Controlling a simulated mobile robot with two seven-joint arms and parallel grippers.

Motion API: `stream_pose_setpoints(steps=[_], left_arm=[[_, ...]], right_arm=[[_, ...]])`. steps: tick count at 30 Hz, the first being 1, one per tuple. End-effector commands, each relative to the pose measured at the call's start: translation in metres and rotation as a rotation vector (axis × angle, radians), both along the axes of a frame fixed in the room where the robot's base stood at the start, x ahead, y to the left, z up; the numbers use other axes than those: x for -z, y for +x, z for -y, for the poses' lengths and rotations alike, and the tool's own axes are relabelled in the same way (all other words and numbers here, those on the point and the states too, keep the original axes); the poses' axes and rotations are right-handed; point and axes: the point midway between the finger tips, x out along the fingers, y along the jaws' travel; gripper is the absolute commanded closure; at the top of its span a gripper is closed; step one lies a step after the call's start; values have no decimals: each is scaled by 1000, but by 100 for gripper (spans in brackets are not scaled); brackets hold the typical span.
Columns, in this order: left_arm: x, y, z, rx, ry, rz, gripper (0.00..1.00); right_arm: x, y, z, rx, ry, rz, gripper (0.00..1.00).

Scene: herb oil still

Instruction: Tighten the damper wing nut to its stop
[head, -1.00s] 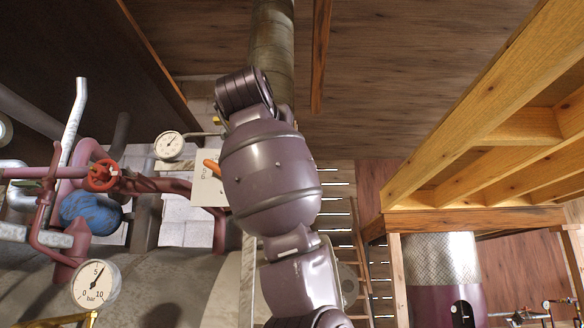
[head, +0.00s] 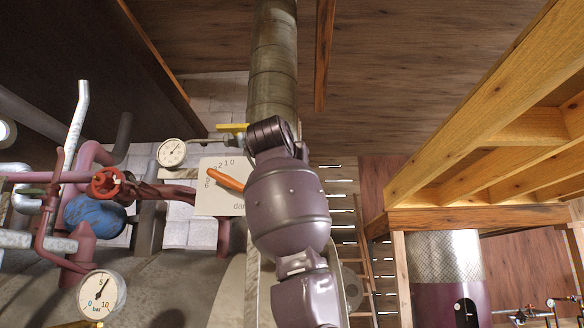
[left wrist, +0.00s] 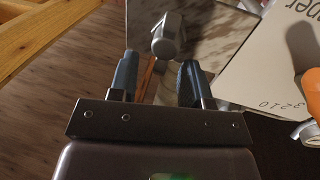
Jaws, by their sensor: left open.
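A grey metal piece (left wrist: 168,40), which looks like the wing nut, stands beyond the fingertips in the left wrist view. My left gripper (left wrist: 159,62) is open, its two dark fingers apart with nothing seen between them. The piece is ahead of the gap; whether it touches a finger I cannot tell. The white damper scale plate (head: 218,203) with its orange lever (head: 227,182) shows in the head view. The plate (left wrist: 265,60) and lever (left wrist: 312,88) are right of the fingers in the wrist view. In the head view, my arm hides the gripper and nut. My right gripper is not in view.
A round flue pipe (head: 272,65) rises behind my arm. A yellow valve handle (head: 232,128) and a small gauge (head: 171,152) are near the plate. A red handwheel (head: 107,183) and pressure gauge (head: 101,294) stand at left. Wooden beams (head: 480,110) cross at right.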

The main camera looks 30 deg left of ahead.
Motion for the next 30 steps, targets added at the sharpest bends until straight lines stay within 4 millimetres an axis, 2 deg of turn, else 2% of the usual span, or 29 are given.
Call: stream_pose_setpoints(steps=[5, 12, 14, 23, 30], left_arm=[[0, 0, 0, 0, 0, 0, 56], [0, 0, 0, 0, 0, 0, 93], [0, 0, 0, 0, 0, 0, 100], [1, 0, 0, -1, 27, -19, 100], [2, 2, 3, -2, 137, -88, 100]], right_arm=[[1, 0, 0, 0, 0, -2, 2], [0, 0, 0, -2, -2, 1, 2], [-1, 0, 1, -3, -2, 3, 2], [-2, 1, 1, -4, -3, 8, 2], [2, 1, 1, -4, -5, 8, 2]])
